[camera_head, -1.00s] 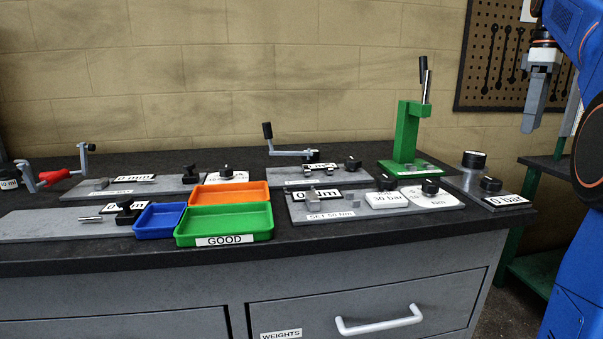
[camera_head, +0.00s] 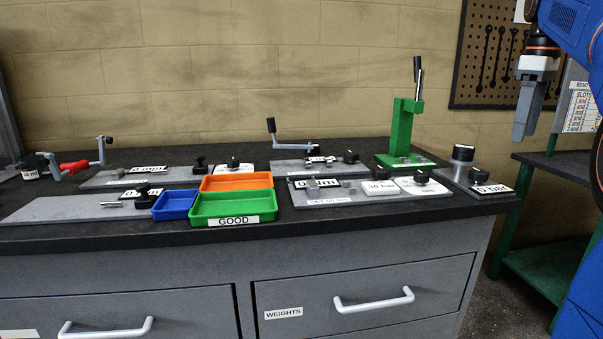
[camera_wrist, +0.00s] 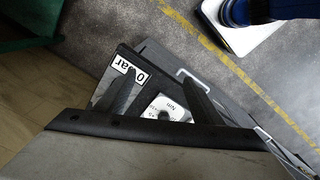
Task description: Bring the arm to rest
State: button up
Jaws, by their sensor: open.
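My gripper (camera_head: 527,110) hangs at the upper right of the head view, fingers pointing down, to the right of the workbench (camera_head: 290,232) and apart from everything on it. In the wrist view my gripper (camera_wrist: 157,98) shows two grey fingers with a gap between them and nothing held. Beyond the fingers lie a "0 bar" label (camera_wrist: 130,70) and a white plate (camera_wrist: 165,108) on the bench, partly hidden by the fingers.
The bench carries a green press (camera_head: 403,130), a green GOOD tray (camera_head: 232,207), an orange tray (camera_head: 236,183), a blue tray (camera_head: 174,206) and several gauge fixtures. A pegboard (camera_head: 495,60) hangs behind. A lower side table (camera_head: 550,172) stands at right.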

jog(key=s+a+f+m+t, duration=0.1)
jog(key=s+a+f+m, duration=0.1)
jog(key=s+a+f, duration=0.5)
jog(key=s+a+f+m+t, duration=0.2)
jog(key=s+a+f, duration=0.6)
jog(key=f, duration=0.9)
jog(key=s+a+f+m+t, duration=0.1)
jog(key=s+a+f+m, duration=0.2)
jog(key=s+a+f, duration=0.5)
notch_tip(320, 180, down, 4)
jog(key=shift+s+r, duration=0.1)
jog(key=shift+s, duration=0.3)
